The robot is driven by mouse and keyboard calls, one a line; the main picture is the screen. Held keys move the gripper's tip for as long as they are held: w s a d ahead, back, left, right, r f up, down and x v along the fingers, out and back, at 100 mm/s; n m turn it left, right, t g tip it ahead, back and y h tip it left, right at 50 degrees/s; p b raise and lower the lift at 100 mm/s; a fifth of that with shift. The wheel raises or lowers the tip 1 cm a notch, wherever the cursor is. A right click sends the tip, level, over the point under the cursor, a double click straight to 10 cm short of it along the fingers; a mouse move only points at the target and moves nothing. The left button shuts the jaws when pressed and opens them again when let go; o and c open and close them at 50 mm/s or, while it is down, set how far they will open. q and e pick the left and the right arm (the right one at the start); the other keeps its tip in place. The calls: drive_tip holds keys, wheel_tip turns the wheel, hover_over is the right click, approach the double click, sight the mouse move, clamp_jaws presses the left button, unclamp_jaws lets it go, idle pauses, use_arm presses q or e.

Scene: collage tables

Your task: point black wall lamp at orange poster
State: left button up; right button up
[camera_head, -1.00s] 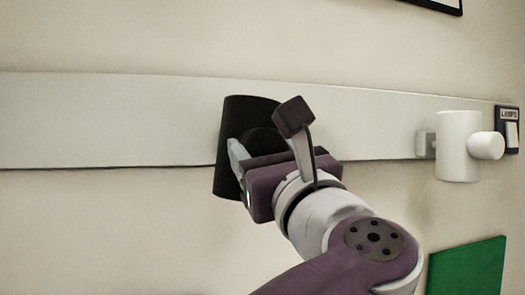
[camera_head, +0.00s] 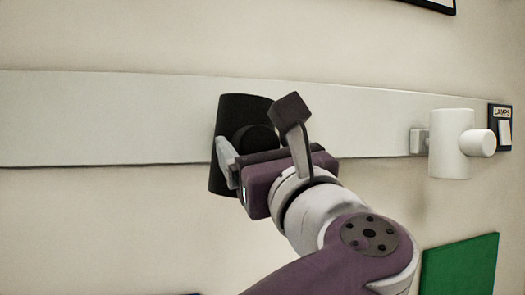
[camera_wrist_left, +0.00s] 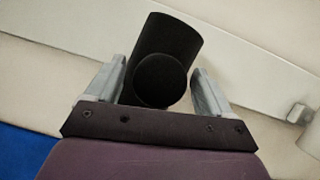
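The black wall lamp (camera_head: 232,118) is a dark upright cylinder on the pale wall rail, with a round knob-like part facing out. In the left wrist view the lamp (camera_wrist_left: 172,38) stands between the fingers, its round part (camera_wrist_left: 160,80) close to both. My left gripper (camera_head: 240,160) is at the lamp's front. In the wrist view the left gripper (camera_wrist_left: 157,88) has its fingers apart on either side of the round part, with a narrow gap on the left; contact on the right is unclear. The orange poster and my right gripper are not in view.
A white wall lamp (camera_head: 450,145) is on the rail (camera_head: 100,118) to the right, beside a LAMPS switch (camera_head: 504,130). A green poster (camera_head: 460,268) is low on the right. A blue area (camera_wrist_left: 20,152) shows in the wrist view. The rail left of the black lamp is clear.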

use_arm(q)
drive_tip(key=shift+s+d+f+b, duration=0.1)
drive_tip(key=shift+s+f+b, duration=0.1)
drive_tip(key=shift+f+b, duration=0.1)
drive_tip(key=b+v, duration=0.6)
drive_tip(key=v, duration=0.6)
drive_tip(key=shift+r, duration=0.15)
drive_tip(key=shift+s+r, duration=0.1)
